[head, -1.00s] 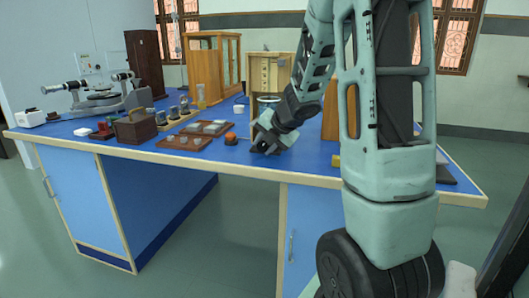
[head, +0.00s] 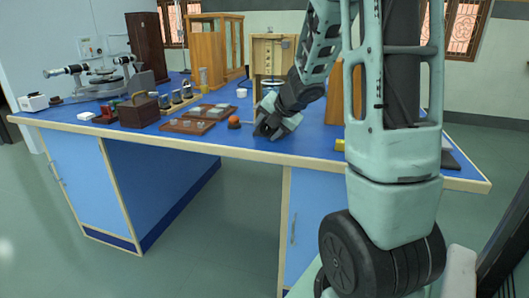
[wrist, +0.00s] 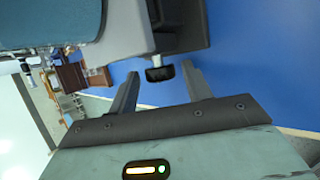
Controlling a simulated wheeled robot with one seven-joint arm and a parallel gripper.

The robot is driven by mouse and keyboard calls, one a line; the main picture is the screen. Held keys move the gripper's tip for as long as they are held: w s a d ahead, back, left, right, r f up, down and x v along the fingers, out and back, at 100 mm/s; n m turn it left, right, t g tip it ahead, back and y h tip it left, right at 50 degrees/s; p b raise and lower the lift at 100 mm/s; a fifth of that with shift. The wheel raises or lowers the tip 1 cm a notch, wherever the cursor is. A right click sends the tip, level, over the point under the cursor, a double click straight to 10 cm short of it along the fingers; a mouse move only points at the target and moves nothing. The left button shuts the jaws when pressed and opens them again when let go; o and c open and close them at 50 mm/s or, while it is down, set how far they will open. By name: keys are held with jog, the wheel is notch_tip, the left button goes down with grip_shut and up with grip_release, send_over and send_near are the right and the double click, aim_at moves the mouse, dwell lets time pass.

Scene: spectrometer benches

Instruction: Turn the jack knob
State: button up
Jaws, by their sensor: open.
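The jack knob (wrist: 160,74) is a small dark ribbed knob in the wrist view, on the underside of a grey and dark body as pictured there. My gripper (wrist: 161,72) is open, with one finger on each side of the knob. A gap shows between the knob and each finger, and I cannot see contact. In the head view my gripper (head: 265,129) is low over the blue bench top, near its front edge. I cannot make out the knob in the head view.
An orange-topped item (head: 234,122) stands just left of my gripper on the blue bench (head: 330,140). Behind is an open wooden case (head: 272,48). Wooden trays (head: 188,126), a brown box (head: 138,111) and a spectrometer (head: 100,84) stand farther left.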

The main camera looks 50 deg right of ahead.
jog(key=shift+r+g+p, duration=0.4)
jog(key=shift+g+p, duration=0.4)
jog(key=shift+p, duration=1.55)
jog(key=g+p, duration=0.1)
jog(key=p, duration=0.3)
jog(key=n+g+h+p, duration=0.1)
jog(key=p, duration=0.3)
jog(key=shift+w+p, duration=0.25)
jog(key=shift+p, duration=0.05)
jog(key=shift+a+g+p, duration=0.1)
jog(key=shift+g+p, duration=0.2)
jog(key=shift+p, duration=0.35)
jog(key=g+p, duration=0.1)
jog(key=p, duration=0.5)
jog(key=g+h+p, duration=0.1)
jog(key=p, duration=0.5)
jog(key=shift+w+r+n, duration=0.1)
jog(key=shift+w+n, duration=0.1)
jog(key=shift+n, duration=0.1)
jog(key=g+h+p, duration=0.1)
jog(key=g+p, duration=0.1)
jog(key=p, duration=1)
jog(key=shift+w+a+p, duration=0.1)
jog(key=shift+p, duration=0.2)
